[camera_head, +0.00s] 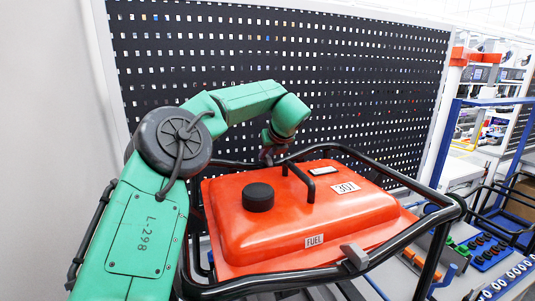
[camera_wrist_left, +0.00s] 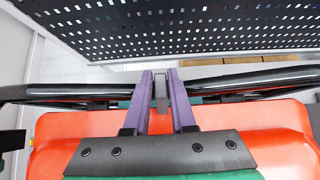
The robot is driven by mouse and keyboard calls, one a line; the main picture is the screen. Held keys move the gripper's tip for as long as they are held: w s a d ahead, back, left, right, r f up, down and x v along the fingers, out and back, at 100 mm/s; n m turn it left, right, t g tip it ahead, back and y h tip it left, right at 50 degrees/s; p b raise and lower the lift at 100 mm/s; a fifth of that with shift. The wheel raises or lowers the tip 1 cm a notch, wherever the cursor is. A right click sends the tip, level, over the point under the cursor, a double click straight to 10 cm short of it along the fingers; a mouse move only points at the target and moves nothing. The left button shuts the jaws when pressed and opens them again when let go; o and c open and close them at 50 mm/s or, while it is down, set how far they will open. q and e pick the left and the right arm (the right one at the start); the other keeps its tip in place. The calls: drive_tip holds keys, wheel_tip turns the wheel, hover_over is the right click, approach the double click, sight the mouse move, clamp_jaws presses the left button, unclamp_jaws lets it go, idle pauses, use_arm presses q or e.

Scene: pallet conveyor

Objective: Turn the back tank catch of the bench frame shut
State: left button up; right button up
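The red fuel tank (camera_head: 290,225) sits inside a black tubular bench frame (camera_head: 400,240). My left arm reaches over the tank, and my left gripper (camera_head: 270,155) is at the back rail, small and partly hidden in the head view. In the left wrist view the purple fingers of my left gripper (camera_wrist_left: 162,80) stand one on each side of the grey back tank catch (camera_wrist_left: 160,92), close against it with no clear gap. The catch is at the back rail (camera_wrist_left: 230,83). A grey front catch (camera_head: 355,256) is on the front rail. My right gripper is not in view.
A black cap (camera_head: 258,197) and a black bent handle (camera_head: 300,180) stand up from the tank top. A black perforated panel (camera_head: 300,80) rises behind the frame. Blue trays with parts (camera_head: 485,250) lie to the right.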

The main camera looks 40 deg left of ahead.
use_arm(q)
drive_tip(key=shift+o, duration=1.2)
drive_tip(key=shift+a, duration=0.1)
drive_tip(key=b+v, duration=0.1)
drive_tip(key=v, duration=0.3)
drive_tip(key=shift+d+r+b, duration=0.15)
drive_tip(key=shift+d+b, duration=0.15)
drive_tip(key=shift+b, duration=0.1)
drive_tip(key=v, duration=1)
drive_tip(key=shift+p, duration=0.3)
drive_tip(key=shift+a, duration=0.1)
